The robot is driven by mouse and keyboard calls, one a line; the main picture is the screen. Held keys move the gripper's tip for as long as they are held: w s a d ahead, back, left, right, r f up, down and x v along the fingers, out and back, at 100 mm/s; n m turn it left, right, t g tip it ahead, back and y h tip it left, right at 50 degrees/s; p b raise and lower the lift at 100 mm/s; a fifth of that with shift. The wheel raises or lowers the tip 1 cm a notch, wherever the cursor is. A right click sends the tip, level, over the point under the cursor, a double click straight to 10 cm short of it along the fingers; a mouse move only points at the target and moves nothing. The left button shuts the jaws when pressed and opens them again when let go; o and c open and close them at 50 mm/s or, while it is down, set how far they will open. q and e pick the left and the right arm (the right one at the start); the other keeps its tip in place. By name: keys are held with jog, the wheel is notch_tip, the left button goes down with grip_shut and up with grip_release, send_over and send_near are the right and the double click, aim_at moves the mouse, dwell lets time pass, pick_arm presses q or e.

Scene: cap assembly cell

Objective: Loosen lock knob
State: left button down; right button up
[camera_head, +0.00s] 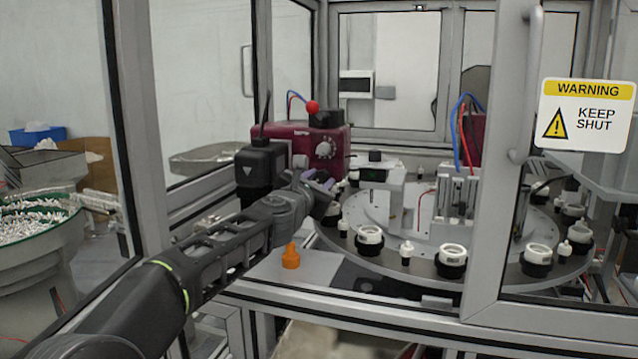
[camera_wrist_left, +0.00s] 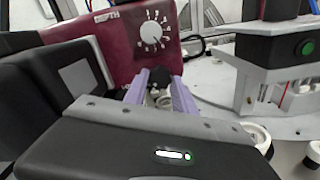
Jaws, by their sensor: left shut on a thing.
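The maroon control box (camera_head: 327,145) with a white numbered dial stands behind the turntable; its dial (camera_wrist_left: 151,36) also shows in the wrist view. A small black knob (camera_wrist_left: 160,76) sits below the dial, between the purple fingertips of my left gripper (camera_wrist_left: 160,92). I take it for the lock knob. My left gripper (camera_head: 319,180) reaches in front of the box and is shut on this knob. In the head view the wrist and fingers hide the knob. My right gripper is in neither view.
The round turntable (camera_head: 400,269) carries several white and black cap parts close to the right of my gripper. An orange knob-like piece (camera_head: 290,257) stands on the table below my arm. The open door frame (camera_head: 513,150) with a warning sign (camera_head: 586,115) stands at the right.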

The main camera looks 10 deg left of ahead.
pick_arm(q)
jog(key=shift+f+n, duration=0.1)
jog(key=shift+n, duration=0.7)
jog(key=c, duration=1)
grip_release()
jog(key=shift+c, duration=0.2)
